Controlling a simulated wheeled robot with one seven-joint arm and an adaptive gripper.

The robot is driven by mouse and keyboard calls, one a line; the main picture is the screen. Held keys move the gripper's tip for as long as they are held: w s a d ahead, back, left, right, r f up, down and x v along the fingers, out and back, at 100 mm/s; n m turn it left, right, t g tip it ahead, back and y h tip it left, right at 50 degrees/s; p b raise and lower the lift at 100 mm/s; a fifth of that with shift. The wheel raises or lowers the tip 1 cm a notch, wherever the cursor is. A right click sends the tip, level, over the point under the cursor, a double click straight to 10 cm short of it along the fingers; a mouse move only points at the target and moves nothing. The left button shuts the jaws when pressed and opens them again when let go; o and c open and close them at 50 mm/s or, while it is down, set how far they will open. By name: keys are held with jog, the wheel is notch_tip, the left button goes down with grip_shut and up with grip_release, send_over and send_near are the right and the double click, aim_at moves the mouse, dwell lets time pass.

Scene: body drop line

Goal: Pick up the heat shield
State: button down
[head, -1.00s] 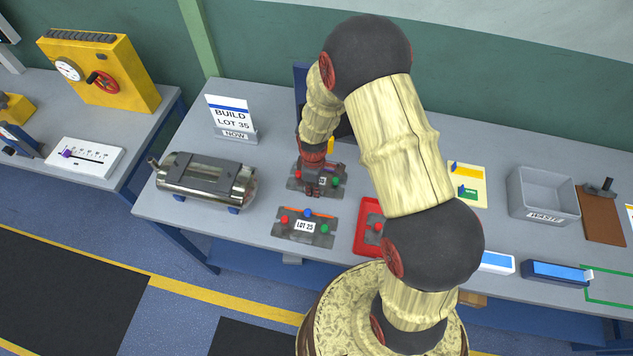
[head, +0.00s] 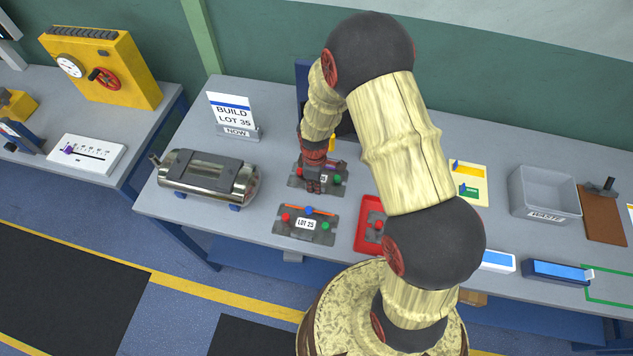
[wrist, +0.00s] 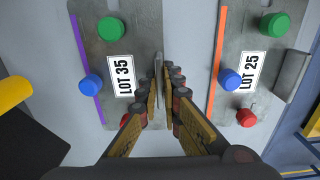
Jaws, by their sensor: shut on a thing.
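The LOT 35 heat shield (head: 298,181) is a grey metal plate with a purple stripe and red, blue and green knobs. It lies on the bench, partly hidden by my gripper (head: 313,187) in the head view. In the wrist view, the LOT 35 shield (wrist: 140,35) fills the left side. My gripper (wrist: 165,78) is shut on its upright edge tab. A similar LOT 25 shield (head: 290,231) with an orange stripe lies nearer the front edge; it also shows in the wrist view (wrist: 238,42), apart from my fingers. I cannot tell whether the held plate is lifted.
A metal cylinder (head: 205,177) lies on the left. A red tray (head: 367,240) stands right of the LOT 25 shield, partly behind my arm. The build sign (head: 232,113) reads LOT 35. A grey bin (head: 545,195) stands at the right.

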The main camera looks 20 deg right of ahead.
jog(key=shift+r, duration=0.15)
jog(key=shift+r, duration=0.2)
notch_tip(320, 180, up, 3)
jog(key=shift+s+r, duration=0.1)
jog(key=shift+s, duration=0.05)
jog(key=s+a+r, duration=0.2)
jog(key=s+r, duration=0.7)
jog(key=s, duration=0.4)
jog(key=shift+s, duration=0.25)
jog(key=shift+r, duration=0.1)
jog(key=shift+r, duration=0.1)
dwell(0.3)
